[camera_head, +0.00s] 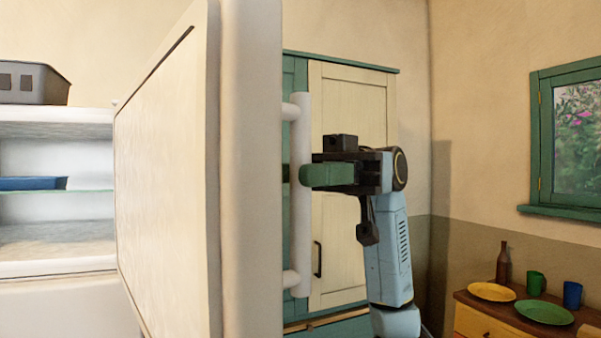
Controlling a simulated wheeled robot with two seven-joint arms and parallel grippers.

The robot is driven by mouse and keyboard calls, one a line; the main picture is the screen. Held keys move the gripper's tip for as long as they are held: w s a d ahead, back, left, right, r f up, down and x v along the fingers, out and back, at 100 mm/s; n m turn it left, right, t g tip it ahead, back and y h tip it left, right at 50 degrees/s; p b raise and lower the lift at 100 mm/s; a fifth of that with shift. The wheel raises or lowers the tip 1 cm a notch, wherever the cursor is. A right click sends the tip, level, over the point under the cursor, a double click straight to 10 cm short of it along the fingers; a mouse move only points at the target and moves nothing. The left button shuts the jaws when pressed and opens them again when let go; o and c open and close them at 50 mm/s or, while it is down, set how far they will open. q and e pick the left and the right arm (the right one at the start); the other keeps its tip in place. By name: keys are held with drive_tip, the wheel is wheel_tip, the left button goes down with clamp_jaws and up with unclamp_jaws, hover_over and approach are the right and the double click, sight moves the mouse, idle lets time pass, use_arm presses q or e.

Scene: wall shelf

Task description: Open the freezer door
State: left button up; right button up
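The freezer door (165,185) stands swung open toward me, its inner panel facing left and its thick edge facing me. Its white vertical bar handle (300,235) is on the door's right side. My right gripper (306,176) reaches in from the right at the upper half of the handle. The far finger is mostly hidden. The freezer's inside (60,215) shows at the left. My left gripper is out of view.
A blue tray (32,183) lies on a freezer shelf, and a grey bin (35,83) sits on top. A cream and green cupboard (350,100) stands behind the handle. At right, a wooden cabinet (480,318) holds plates, mugs and a bottle (503,264).

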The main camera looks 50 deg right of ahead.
drive_tip(key=d, duration=1.3)
drive_tip(key=shift+w+d+b, duration=0.2)
drive_tip(key=shift+w+b, duration=0.1)
drive_tip(key=shift+w, duration=0.05)
